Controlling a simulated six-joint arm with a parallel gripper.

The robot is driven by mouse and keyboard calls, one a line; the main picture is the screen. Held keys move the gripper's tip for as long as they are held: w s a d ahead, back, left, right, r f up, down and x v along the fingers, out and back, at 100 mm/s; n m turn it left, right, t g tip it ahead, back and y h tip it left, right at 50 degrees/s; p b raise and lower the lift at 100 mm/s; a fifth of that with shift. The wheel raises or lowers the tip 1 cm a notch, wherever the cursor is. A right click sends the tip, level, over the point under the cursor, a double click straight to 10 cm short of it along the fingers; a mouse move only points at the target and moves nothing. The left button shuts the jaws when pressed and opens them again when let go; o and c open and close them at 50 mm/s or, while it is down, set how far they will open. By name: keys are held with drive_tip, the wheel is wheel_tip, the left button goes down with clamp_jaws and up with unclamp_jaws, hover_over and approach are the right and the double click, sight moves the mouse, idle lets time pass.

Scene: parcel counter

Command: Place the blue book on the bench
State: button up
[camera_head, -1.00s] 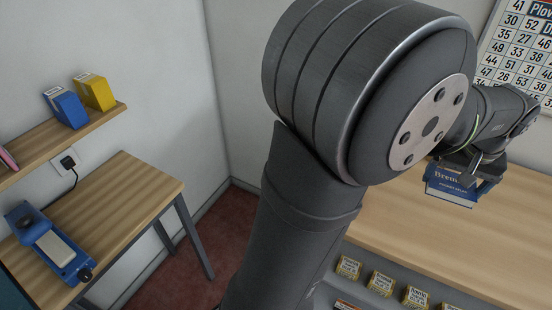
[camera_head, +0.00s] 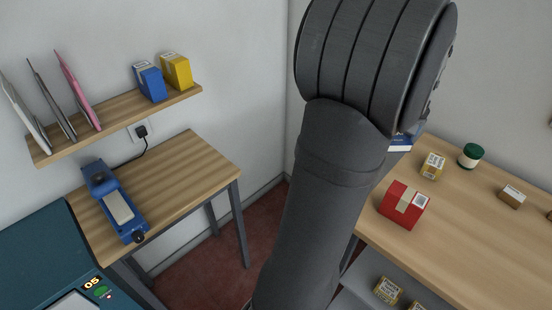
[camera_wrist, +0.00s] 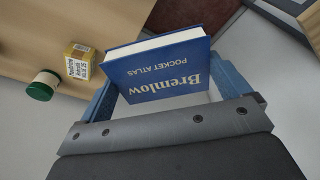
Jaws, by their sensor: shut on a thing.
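The blue book (camera_wrist: 165,75), titled "Bremlow Pocket Atlas", is gripped between the two blue fingers of my gripper (camera_wrist: 168,88) in the wrist view. Its cover faces the wrist camera and its pale page edge is at the top. In the head view only a small blue-and-white piece of the book (camera_head: 400,143) shows beside my arm, which hides the gripper. A small wooden table, probably the bench (camera_head: 185,165), stands against the left wall, apart from the book. A blue device (camera_head: 115,205) lies along its left side; its right part is bare.
The counter (camera_head: 465,225) at right carries a red box (camera_head: 404,205), a yellow-labelled box (camera_head: 432,166) and a green-lidded jar (camera_head: 471,156). A wall shelf (camera_head: 120,125) with upright items hangs above the small table. A teal machine (camera_head: 45,255) stands at lower left.

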drive_tip(key=w+a+n, duration=0.2)
drive_tip(key=w+a, duration=0.1)
drive_tip(key=a, duration=0.4)
drive_tip(key=w+a+n, duration=0.2)
drive_tip(key=w+a, duration=0.2)
drive_tip(key=a, duration=0.2)
drive_tip(key=n+g+y, duration=0.1)
drive_tip(key=n+y, duration=0.1)
drive_tip(key=n, duration=0.7)
hover_over(173, 189)
drive_tip(key=d, duration=0.1)
drive_tip(key=f, duration=1.9)
drive_tip(key=shift+s+d+f, duration=0.1)
drive_tip(key=shift+d+f, duration=0.05)
drive_tip(key=shift+d, duration=0.05)
drive_tip(key=shift+a+f, duration=0.3)
drive_tip(key=shift+a, duration=0.15)
drive_tip(key=shift+f, duration=1.95)
